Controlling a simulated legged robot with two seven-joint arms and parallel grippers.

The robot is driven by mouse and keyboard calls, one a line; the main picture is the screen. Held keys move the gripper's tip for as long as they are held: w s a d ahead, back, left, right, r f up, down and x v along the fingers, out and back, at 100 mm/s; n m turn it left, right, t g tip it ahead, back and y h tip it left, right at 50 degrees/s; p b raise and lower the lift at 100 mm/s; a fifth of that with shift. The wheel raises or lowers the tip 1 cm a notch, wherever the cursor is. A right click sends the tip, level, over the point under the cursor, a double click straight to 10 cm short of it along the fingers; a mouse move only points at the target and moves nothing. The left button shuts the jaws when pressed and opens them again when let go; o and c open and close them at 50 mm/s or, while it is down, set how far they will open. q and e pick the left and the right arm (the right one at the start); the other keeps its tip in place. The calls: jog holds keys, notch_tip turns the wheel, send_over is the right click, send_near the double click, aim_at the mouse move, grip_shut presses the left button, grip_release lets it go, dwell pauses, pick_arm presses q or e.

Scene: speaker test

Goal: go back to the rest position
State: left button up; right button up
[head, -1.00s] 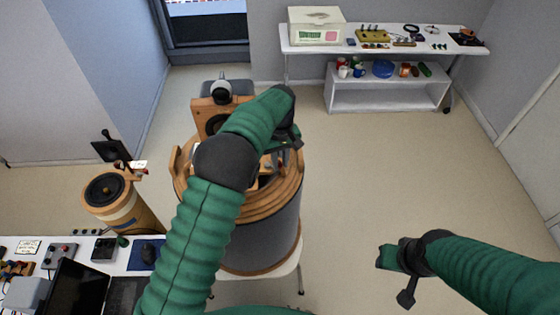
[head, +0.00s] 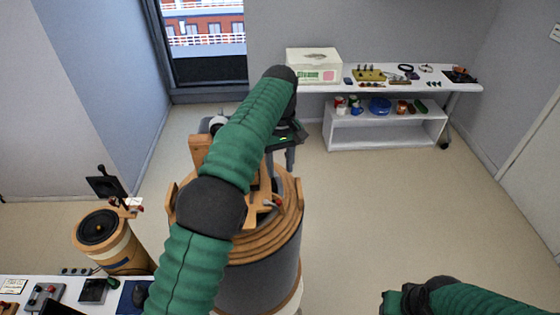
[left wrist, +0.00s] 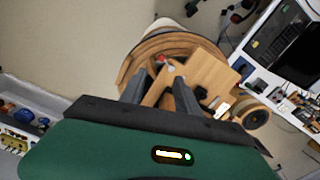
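My left gripper (head: 280,168) hangs above the large round wooden-topped drum (head: 260,272) in the head view, with its fingers pointing down. In the left wrist view its two fingers (left wrist: 158,80) stand apart with nothing held between them, and the drum's wooden top (left wrist: 150,50) lies beyond them. My green left arm covers part of the drum top in the head view. My right gripper (head: 398,302) is at the bottom edge of the head view, partly cut off, over the floor. Its fingers do not show clearly.
A smaller wooden speaker (head: 97,228) stands at the left. A white desk (head: 65,293) with devices is at the lower left. A white shelf table (head: 345,129) with a box (head: 314,66) stands at the back. The floor (head: 370,210) on the right is clear.

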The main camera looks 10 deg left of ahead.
pick_arm(q)
notch_tip(320, 180, up, 3)
jog(key=shift+r, duration=0.1)
dwell(0.4)
jog(key=s+a+f+m+t, duration=0.1)
jog(key=s+a+f+m, duration=0.1)
jog(key=s+f, duration=0.45)
jog(key=s+a+f+m+t, duration=0.15)
jog(key=s+f, duration=0.25)
jog(key=s, duration=0.6)
jog(key=s+a+f+m, duration=0.3)
jog(key=s+f, duration=0.3)
jog(key=s, duration=0.3)
notch_tip(320, 180, down, 15)
jog(key=s+b, duration=0.1)
jog(key=b, duration=1.3)
jog(key=shift+w, duration=0.1)
